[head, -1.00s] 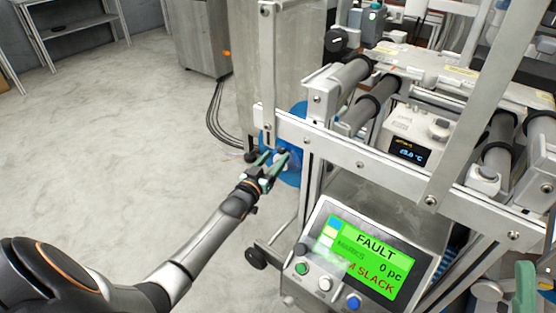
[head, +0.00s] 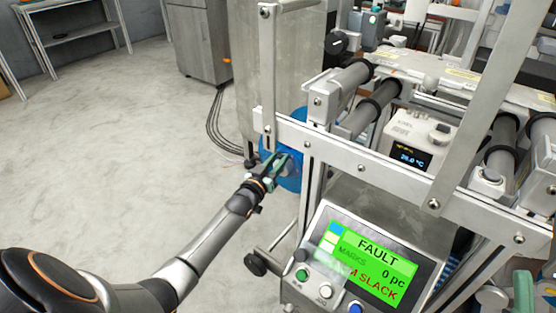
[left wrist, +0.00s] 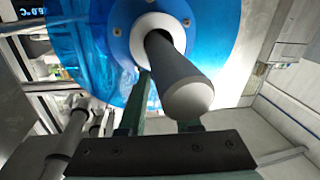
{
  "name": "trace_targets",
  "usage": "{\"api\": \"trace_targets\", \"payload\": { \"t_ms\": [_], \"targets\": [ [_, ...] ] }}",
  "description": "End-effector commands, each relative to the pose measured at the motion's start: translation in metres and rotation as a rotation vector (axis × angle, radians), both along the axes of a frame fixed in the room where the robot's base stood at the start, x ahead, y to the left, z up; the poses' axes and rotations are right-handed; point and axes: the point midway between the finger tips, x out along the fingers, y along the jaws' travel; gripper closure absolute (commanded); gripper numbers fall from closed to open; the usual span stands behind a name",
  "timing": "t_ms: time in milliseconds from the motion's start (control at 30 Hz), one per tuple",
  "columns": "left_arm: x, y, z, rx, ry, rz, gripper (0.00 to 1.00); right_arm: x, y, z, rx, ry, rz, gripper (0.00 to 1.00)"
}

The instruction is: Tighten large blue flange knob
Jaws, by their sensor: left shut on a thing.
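The large blue flange (head: 293,180) is a round disc on the near left side of the machine, partly hidden by the frame and my gripper. In the left wrist view the blue flange (left wrist: 221,50) fills the upper middle, with a white collar at its centre. A dark grey knob (left wrist: 176,68) with a pale rounded end sticks out of the collar. My left gripper (head: 276,164) is at the flange centre, its green fingers on either side of the knob and shut on it. The exact contact is partly hidden. A green piece at the lower right may be my right gripper (head: 523,291).
The control panel (head: 364,263) shows a green screen reading FAULT, 0 pc and SLACK. A metal upright (head: 267,80) and the long front rail (head: 390,175) stand close to the flange. Black cables (head: 218,120) lie on the floor behind. The floor at left is clear.

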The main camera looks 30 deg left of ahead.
Motion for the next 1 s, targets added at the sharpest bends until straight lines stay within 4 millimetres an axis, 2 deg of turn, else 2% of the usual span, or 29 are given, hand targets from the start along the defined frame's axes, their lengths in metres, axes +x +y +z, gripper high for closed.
{"api": "trace_targets", "payload": {
  "t_ms": [33, 133, 667, 1000],
  "targets": [
    [0.000, 0.000, 0.000, 0.000, 0.000, 0.000, 0.89, 0.000, 0.000, 0.000, 0.001, 0.000, 0.001, 0.50],
    [0.000, 0.000, 0.000, 0.000, 0.000, 0.000, 1.00, 0.000, 0.000, 0.000, 0.001, 0.000, 0.001, 0.50],
    [0.000, 0.002, -0.002, 0.004, -0.002, -0.031, 1.00, 0.000, 0.000, -0.005, -0.002, 0.000, 0.000, 0.50],
    [0.000, 0.008, -0.005, 0.009, -0.023, -0.197, 1.00, 0.001, 0.003, -0.030, -0.024, 0.004, -0.011, 0.50]
  ]
}}
